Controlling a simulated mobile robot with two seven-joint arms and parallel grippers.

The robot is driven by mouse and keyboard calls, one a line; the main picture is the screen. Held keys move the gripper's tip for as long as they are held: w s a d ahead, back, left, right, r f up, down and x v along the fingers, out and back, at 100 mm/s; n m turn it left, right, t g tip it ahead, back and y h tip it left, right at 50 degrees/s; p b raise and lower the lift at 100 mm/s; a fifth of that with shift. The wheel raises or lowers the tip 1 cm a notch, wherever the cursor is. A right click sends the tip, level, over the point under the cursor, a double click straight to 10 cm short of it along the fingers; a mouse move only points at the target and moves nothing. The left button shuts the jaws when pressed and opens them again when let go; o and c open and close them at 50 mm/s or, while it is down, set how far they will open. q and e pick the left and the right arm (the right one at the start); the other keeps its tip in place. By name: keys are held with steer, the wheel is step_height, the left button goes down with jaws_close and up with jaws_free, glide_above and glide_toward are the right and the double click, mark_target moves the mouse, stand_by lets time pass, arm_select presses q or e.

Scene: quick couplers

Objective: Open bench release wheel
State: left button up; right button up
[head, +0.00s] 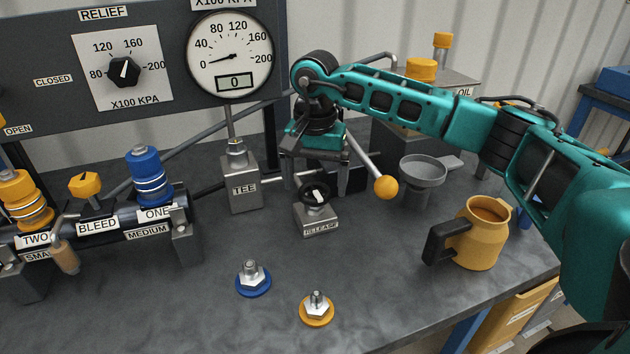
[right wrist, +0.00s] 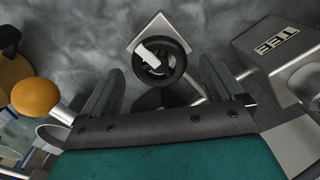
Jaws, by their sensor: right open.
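The release wheel (head: 316,194) is a small black handwheel with a white mark, on a metal block labelled RELEASE (head: 317,220) in the middle of the bench. The wheel also shows in the right wrist view (right wrist: 160,61), at the top centre. My right gripper (head: 317,172) is open and empty, pointing down just behind and above the wheel. In the right wrist view its fingers (right wrist: 160,85) stand apart, one to each side of the wheel's line, and no contact shows. My left gripper is not in view.
An orange-knobbed lever (head: 385,187) and a grey funnel (head: 423,172) stand right of the gripper. The TEE block (head: 239,180) is close on the left. A yellow jug (head: 482,235) stands at right; blue (head: 253,279) and orange (head: 317,309) couplers sit in front.

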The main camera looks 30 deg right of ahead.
mark_target(315, 189)
step_height(315, 189, up, 12)
steer(key=shift+p, duration=0.4)
stand_by(0.4)
